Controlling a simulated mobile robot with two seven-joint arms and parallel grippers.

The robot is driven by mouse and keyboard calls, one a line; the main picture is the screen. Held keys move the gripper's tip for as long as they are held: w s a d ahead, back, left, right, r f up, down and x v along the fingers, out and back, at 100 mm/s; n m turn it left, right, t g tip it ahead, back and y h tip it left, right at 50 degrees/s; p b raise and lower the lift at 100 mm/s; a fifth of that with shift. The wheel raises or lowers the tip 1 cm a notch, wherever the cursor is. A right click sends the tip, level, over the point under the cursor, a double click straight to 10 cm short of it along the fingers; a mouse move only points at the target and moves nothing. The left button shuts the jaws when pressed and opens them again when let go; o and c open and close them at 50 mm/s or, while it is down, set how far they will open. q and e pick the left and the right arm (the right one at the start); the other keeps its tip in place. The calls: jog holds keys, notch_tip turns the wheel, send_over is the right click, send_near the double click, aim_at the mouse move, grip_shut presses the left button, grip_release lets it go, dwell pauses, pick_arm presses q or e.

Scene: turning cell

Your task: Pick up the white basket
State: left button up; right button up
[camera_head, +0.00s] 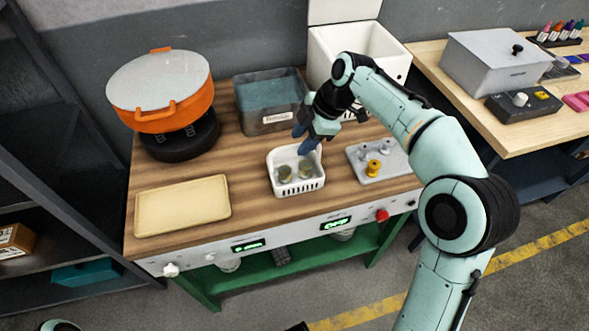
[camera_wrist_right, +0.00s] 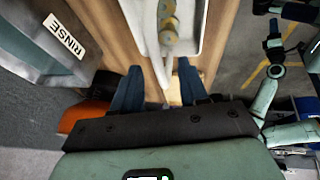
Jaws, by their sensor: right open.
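The white basket (camera_head: 271,181) stands upright on the wooden worktop, with slotted sides and a few small dull metal parts (camera_head: 285,172) inside. My right gripper (camera_head: 306,143) is at its back rim, pointing down. In the right wrist view the open blue fingers (camera_wrist_right: 159,85) lie on either side of a strip of the basket's white wall (camera_wrist_right: 151,40). Whether either finger touches it I cannot tell. The parts also show there. My left gripper is not clearly shown; only small bits of my other arm appear.
A grey bin (camera_head: 262,122) of liquid stands behind the basket and a white box (camera_head: 380,47) behind the gripper. A grey plate (camera_head: 400,161) with small posts is close on the right. A tan tray (camera_head: 182,205) and orange pot (camera_head: 160,95) stand left.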

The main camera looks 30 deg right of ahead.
aim_at(296, 145)
jog(key=shift+x, duration=2.75)
jog(key=shift+a+r, duration=0.1)
grip_shut()
